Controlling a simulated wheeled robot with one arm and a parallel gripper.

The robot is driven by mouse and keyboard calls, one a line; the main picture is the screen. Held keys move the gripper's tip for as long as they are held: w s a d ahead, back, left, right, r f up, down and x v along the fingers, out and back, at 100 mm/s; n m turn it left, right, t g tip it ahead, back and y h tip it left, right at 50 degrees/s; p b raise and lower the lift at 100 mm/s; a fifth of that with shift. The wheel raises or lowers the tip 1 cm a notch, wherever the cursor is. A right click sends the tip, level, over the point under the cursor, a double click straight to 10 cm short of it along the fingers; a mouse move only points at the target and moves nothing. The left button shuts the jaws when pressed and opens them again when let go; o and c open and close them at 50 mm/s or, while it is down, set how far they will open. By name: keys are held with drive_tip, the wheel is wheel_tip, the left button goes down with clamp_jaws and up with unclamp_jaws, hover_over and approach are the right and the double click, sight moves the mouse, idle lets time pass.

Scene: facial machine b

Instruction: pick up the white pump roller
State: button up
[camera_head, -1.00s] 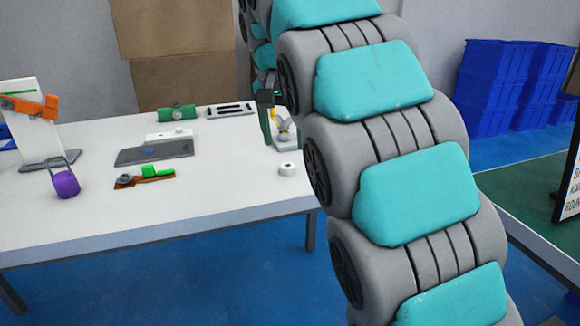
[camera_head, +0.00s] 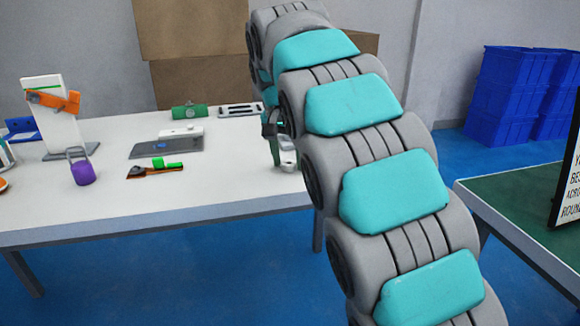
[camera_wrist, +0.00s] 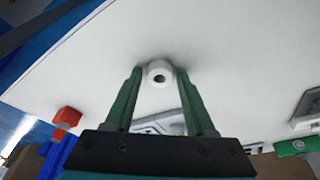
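The white pump roller (camera_wrist: 159,73) is a short white ring with a dark centre hole, on the white tabletop in the wrist view. My gripper (camera_wrist: 159,76) has its two green fingers apart, one on each side of the roller. Small gaps seem to show between roller and fingers; whether the tips are down around it or still above it is hard to tell. In the head view my gripper (camera_head: 272,145) is low over the table's right end, partly behind my arm.
On the white table (camera_head: 240,185) stand a purple weight-like object (camera_head: 84,173), a grey plate (camera_head: 180,148), a brown tool with a green block (camera_head: 155,172), a green block (camera_head: 190,111) and a white stand with an orange part (camera_head: 60,125). Blue crates (camera_head: 505,95) stand behind right.

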sight(288, 170)
clamp_jaws()
drive_tip(key=shift+r, duration=0.15)
idle(0.4)
drive_tip(key=shift+r, duration=1.7)
drive_tip(key=s+d+b, duration=0.1)
drive_tip(key=s+d, duration=0.2)
drive_tip(key=s, duration=0.4)
drive_tip(key=s+d+r+b, duration=0.1)
drive_tip(key=s+d+b, duration=0.1)
drive_tip(key=s, duration=0.6)
drive_tip(key=shift+d+r, duration=0.25)
drive_tip(key=shift+d, duration=0.3)
